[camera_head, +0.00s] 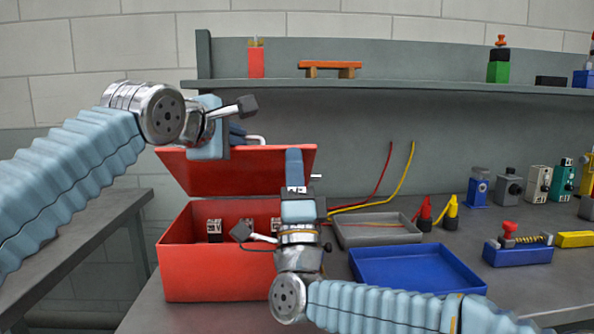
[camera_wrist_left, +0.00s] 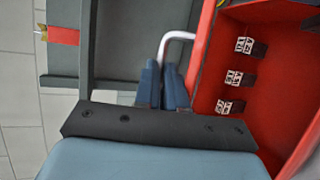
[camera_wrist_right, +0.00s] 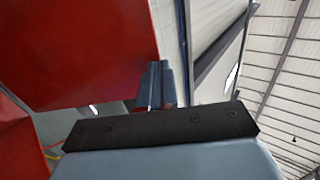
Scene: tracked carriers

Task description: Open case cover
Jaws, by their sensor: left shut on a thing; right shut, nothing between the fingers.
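The red case (camera_head: 215,270) stands on the bench with its red cover (camera_head: 200,172) raised and tilted above the box. The cover also fills the upper left of the right wrist view (camera_wrist_right: 80,50). My left gripper (camera_head: 238,132) is shut on the pale cover handle (camera_wrist_left: 180,36) at the cover's upper edge. Its dark fingers (camera_wrist_left: 164,86) meet the handle in the left wrist view. My right gripper (camera_head: 294,160) is shut and empty, pointing up in front of the cover's right part. Its fingers (camera_wrist_right: 156,84) are close to the cover; whether they touch it I cannot tell.
Several small labelled blocks (camera_wrist_left: 236,78) are inside the case. A grey tray (camera_head: 345,238) and a blue tray (camera_head: 420,285) lie to its right, with red and yellow cables (camera_head: 385,195) behind. A shelf (camera_head: 420,86) runs above the bench.

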